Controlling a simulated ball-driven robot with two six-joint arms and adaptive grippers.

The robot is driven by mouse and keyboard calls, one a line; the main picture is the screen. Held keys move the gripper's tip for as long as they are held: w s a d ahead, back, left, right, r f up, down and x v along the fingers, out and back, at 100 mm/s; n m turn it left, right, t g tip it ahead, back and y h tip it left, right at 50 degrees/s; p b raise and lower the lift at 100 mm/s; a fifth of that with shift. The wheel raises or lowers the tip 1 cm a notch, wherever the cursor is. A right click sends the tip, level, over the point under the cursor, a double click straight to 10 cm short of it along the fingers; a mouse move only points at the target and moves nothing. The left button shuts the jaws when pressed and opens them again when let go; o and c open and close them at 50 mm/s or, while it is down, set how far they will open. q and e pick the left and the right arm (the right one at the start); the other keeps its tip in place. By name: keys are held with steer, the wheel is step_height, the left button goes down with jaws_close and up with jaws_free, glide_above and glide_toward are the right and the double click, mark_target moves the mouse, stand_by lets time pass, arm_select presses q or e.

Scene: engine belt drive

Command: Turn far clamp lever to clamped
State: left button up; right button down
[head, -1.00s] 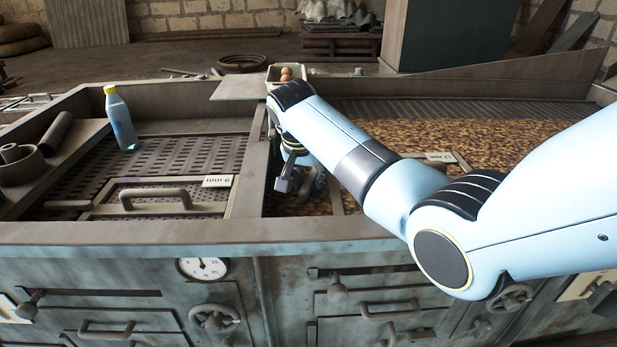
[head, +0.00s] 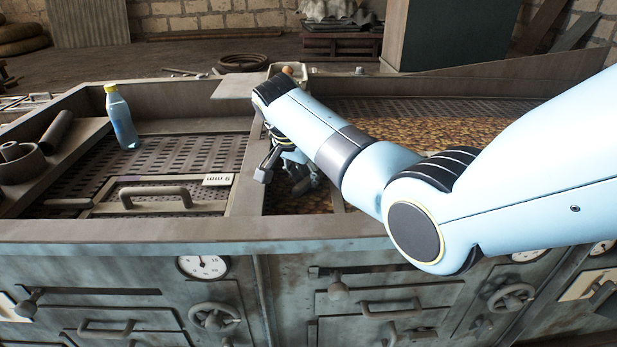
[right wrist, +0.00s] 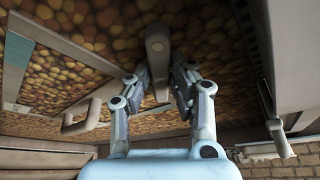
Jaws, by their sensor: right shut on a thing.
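My right gripper (head: 302,184) hangs over the right-hand bed beside the middle divider, below my wrist in the head view. In the right wrist view, my right gripper (right wrist: 161,82) has its fingers on both sides of a grey-brown lever (right wrist: 157,45) with a rounded end, and is shut on it. A second lever (right wrist: 278,130) stands on the beam at the right of that view, apart from the gripper. I cannot tell from its look which lever is called the far one. In the head view my arm hides the held lever. My left gripper is not in view.
A framed panel with a handle (right wrist: 82,118) lies on the bed of brown lumps (right wrist: 75,75) beside the gripper. In the head view a blue bottle (head: 121,118) stands on the left screen, near a handled frame (head: 155,196). A small box (head: 300,72) sits behind my wrist.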

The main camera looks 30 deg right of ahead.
steer(key=shift+w+m+g+b, duration=0.2)
steer(key=shift+m+g+b, duration=0.25)
steer(key=shift+m, duration=0.55)
steer(key=m+b, duration=0.1)
steer(key=m+g+b, duration=0.1)
steer(key=shift+w+f+m, duration=0.1)
steer(key=shift+w+m, duration=0.1)
steer(key=shift+m, duration=0.2)
steer(key=m+b, duration=0.1)
steer(key=m+g+b, duration=0.1)
steer(key=m+b, duration=0.1)
steer(key=shift+w+m+g+b, duration=0.25)
steer(key=shift+m+b, duration=0.1)
steer(key=shift+m, duration=0.05)
steer(key=shift+w+m+b, duration=0.1)
steer(key=shift+m+b, duration=0.7)
steer(key=shift+m, duration=0.1)
steer(key=c, duration=1.2)
jaws_free()
steer(key=v, duration=1.2)
steer(key=shift+w+d, duration=0.25)
steer(key=shift+w, duration=0.05)
